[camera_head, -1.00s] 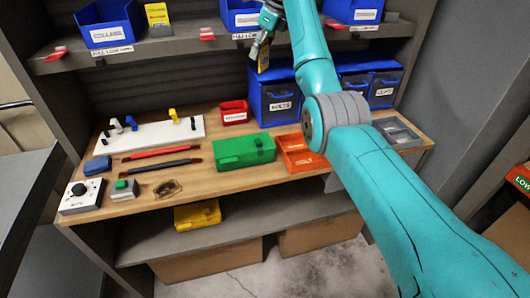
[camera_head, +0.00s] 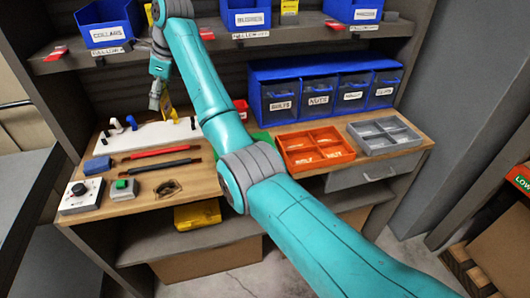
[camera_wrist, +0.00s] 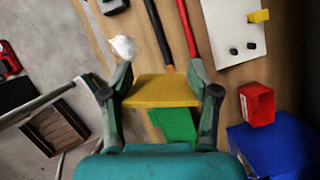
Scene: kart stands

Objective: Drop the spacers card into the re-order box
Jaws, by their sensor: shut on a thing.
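The yellow spacers card (camera_wrist: 165,91) is held between the two fingers of my gripper (camera_wrist: 158,82) in the wrist view. In the head view my gripper (camera_head: 155,100) hangs above the white board on the left of the bench, and the card (camera_head: 168,103) shows as a yellow sliver beside it. A small red box with a white label (camera_head: 241,106), which looks like the re-order box, stands at the back of the bench, right of my gripper and partly hidden by my arm. It also shows in the wrist view (camera_wrist: 257,104), apart from the card. Its label is unreadable.
A green box (camera_head: 262,138) is mostly behind my arm. An orange divided tray (camera_head: 315,148) and grey tray (camera_head: 384,135) lie to the right, before a blue drawer unit (camera_head: 325,72). The white board (camera_head: 150,137) carries small pegs. A shelf with blue bins (camera_head: 108,25) runs above.

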